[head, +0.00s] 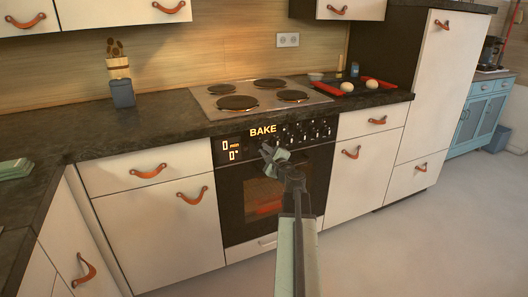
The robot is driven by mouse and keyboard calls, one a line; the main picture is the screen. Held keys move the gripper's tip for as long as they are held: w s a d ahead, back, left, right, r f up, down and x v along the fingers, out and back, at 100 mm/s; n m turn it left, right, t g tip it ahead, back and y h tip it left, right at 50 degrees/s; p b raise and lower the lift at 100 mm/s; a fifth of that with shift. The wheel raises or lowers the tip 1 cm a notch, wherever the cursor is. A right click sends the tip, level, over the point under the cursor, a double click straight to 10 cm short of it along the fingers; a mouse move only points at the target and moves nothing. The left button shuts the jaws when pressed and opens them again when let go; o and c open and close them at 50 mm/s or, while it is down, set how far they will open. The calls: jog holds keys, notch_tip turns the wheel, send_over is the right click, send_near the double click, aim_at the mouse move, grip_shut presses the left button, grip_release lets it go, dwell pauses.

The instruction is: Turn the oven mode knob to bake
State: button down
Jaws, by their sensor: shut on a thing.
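The oven (232,205) is built into the white cabinets under the counter, with a black front and a glowing window. Its panel display (263,130) reads "BAKE" in orange, with a zero for minutes and a zero for degrees at the left. A row of dark knobs (318,130) shows on the right part of the panel. My gripper (269,152) is at the panel just below the word BAKE and is shut on the oven mode knob. The gripper hides that knob, so its pointer cannot be seen.
The hob (268,95) with dark burners is above the oven. A red tray (372,88) with pale round items is right of it. A blue-grey container (122,93) stands left on the counter (180,125). Cabinets with leather pulls flank the oven. The floor (400,250) at right is clear.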

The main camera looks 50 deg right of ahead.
jog(key=shift+w+a, duration=0.15)
jog(key=c, duration=1.5)
grip_release()
jog(key=shift+o, duration=0.2)
jog(key=v, duration=0.8)
